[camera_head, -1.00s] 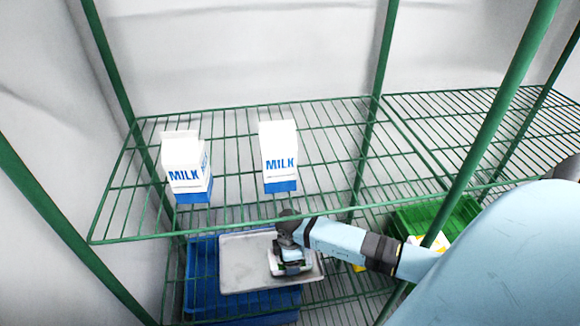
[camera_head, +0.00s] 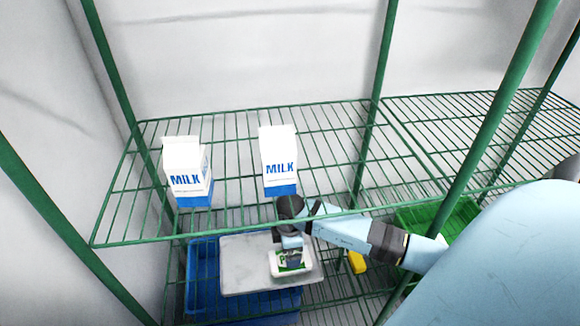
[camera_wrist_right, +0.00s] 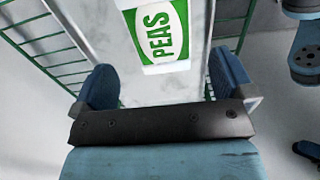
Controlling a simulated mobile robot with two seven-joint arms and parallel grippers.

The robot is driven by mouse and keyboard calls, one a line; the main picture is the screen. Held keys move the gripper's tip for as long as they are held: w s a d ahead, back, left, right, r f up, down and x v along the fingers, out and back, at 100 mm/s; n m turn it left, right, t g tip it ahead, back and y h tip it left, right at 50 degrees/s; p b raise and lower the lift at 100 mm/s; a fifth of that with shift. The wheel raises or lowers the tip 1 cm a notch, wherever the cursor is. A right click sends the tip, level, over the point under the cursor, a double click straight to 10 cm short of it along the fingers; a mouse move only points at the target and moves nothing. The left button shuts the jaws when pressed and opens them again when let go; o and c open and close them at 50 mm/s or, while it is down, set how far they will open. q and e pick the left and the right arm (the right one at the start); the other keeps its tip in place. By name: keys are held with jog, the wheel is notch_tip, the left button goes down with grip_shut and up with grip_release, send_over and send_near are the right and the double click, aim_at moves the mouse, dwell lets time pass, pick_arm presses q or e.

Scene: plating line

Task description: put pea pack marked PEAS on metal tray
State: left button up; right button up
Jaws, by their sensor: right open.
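The pea pack (camera_head: 290,262), white with a green label, lies on the right part of the metal tray (camera_head: 245,265) in the head view. In the right wrist view the pack (camera_wrist_right: 160,32) shows its PEAS label and lies on the grey tray (camera_wrist_right: 109,45), ahead of the fingers. My right gripper (camera_head: 290,243) is just above and behind the pack in the head view. Its blue fingers (camera_wrist_right: 165,88) are spread wide with nothing between them. My left gripper is not in view.
Two milk cartons (camera_head: 187,175) (camera_head: 279,165) stand on the upper green wire shelf (camera_head: 330,150), above the tray. A blue crate (camera_head: 203,275) is under and beside the tray. A green crate (camera_head: 435,218) and a yellow item (camera_head: 357,262) are to the right. A green post (camera_head: 490,130) stands near my arm.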

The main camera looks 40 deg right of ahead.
jog(key=s+a+r+n+t+y, duration=0.1)
jog(key=s+a+r+t+y, duration=0.1)
jog(key=a+r+t+y, duration=0.65)
jog(key=s+a+r+n+t+y, duration=0.1)
jog(key=s+a+r+t+y, duration=0.15)
jog(key=a+r+y, duration=0.7)
jog(key=s+f+m+h, duration=0.4)
jog(key=f+m+h, duration=0.1)
jog(key=f+h, duration=0.2)
jog(key=s+d+f+m+h, duration=0.1)
jog(key=s+f+m+h, duration=0.3)
jog(key=f, duration=0.5)
jog(key=m+h, duration=0.2)
jog(key=h, duration=0.1)
jog(key=shift+s+d+f+g+h, duration=0.15)
jog(key=shift+d+f+g+h, duration=0.05)
jog(key=shift+f+g+h, duration=0.15)
